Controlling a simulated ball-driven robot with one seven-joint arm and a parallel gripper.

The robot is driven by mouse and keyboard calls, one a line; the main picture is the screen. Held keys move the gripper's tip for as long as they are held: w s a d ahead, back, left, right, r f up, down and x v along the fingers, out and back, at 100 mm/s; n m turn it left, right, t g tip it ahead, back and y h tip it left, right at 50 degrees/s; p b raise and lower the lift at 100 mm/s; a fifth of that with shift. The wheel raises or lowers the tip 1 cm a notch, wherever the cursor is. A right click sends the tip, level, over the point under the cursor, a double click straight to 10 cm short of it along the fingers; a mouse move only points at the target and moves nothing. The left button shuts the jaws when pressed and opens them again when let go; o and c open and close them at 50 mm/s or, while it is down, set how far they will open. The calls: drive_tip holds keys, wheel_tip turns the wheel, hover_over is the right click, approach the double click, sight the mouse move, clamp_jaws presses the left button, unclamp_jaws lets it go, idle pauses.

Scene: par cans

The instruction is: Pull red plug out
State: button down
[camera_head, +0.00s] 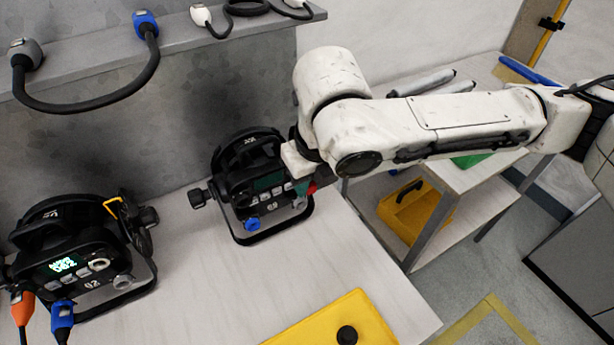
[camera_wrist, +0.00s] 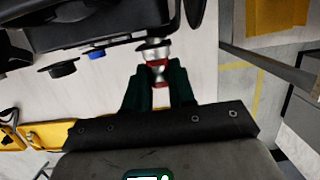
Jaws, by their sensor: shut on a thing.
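The red plug (camera_wrist: 158,66) has red and silver bands and sits between my two dark fingertips in the wrist view. My gripper (camera_wrist: 160,88) is shut on it. The plug's far end meets the black underside edge of a par can (camera_wrist: 100,22); I cannot tell whether it is still seated in its socket. In the head view this par can (camera_head: 262,182), marked 69, stands on the table, and a bit of red (camera_head: 312,188) shows by my gripper (camera_head: 302,186). My arm comes in from the right and hides most of the plug.
A second par can (camera_head: 85,262) with orange and blue plugs stands at the left. A yellow case (camera_head: 335,318) lies at the table's front. A shelf (camera_head: 190,42) with cables runs behind. A cart (camera_head: 470,178) stands right. The table (camera_head: 205,275) between is clear.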

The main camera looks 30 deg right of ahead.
drive_tip(key=shift+s, duration=0.2)
drive_tip(key=shift+s, duration=0.35)
drive_tip(key=shift+s, duration=0.7)
drive_tip(key=shift+s, duration=0.3)
drive_tip(key=shift+s, duration=0.6)
